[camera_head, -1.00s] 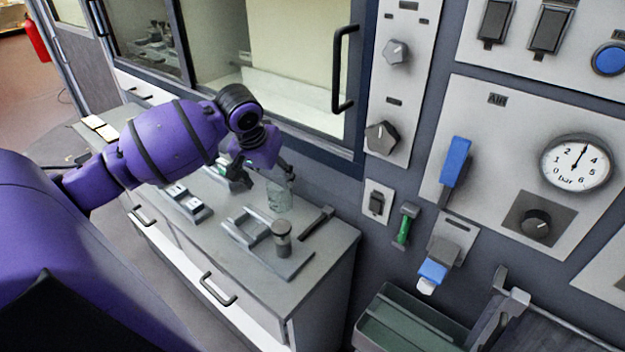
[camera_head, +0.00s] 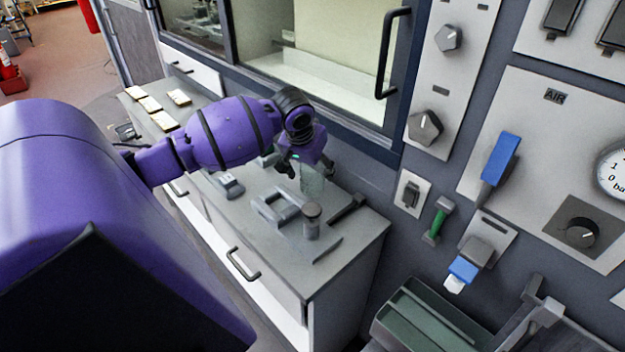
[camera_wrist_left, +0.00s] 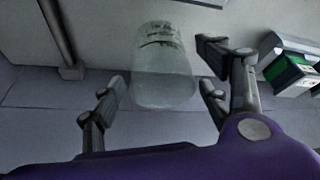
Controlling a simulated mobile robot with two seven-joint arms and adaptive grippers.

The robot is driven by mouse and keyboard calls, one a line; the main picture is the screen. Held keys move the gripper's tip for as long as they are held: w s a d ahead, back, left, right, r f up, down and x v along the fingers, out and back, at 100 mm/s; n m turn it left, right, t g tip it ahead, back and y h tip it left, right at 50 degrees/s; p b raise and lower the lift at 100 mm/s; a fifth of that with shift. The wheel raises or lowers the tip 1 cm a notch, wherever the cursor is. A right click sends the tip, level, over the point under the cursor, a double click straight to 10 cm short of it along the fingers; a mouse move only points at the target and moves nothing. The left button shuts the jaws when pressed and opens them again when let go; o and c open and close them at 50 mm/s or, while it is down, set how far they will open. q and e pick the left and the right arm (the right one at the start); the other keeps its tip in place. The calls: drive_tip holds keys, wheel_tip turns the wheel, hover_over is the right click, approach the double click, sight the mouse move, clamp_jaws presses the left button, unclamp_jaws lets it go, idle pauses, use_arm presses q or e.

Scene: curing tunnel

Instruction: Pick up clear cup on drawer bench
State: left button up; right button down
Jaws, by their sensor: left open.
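The clear cup (camera_head: 312,182) stands on the grey top of the drawer bench (camera_head: 345,240), near its back edge by the wall. My left gripper (camera_head: 306,168) is open just above and around the cup, and the hand hides the cup's upper part in the head view. In the left wrist view the clear cup (camera_wrist_left: 163,70) shows between the spread fingers of my left gripper (camera_wrist_left: 163,92), with a visible gap on the left side. I cannot tell whether the right finger touches it. My right gripper is in neither view.
A small grey-lidded jar (camera_head: 311,220) and a grey bracket-like holder (camera_head: 272,210) stand close in front of the cup. A dark bar (camera_head: 346,209) lies to its right. A green bin (camera_head: 415,315) is below the wall panel.

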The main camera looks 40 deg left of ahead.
use_arm(q)
drive_tip(key=c, duration=0.8)
drive_tip(key=shift+c, duration=1)
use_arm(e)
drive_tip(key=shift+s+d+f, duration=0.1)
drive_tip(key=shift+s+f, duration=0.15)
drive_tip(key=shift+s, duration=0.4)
use_arm(q)
drive_tip(key=shift+r, duration=0.15)
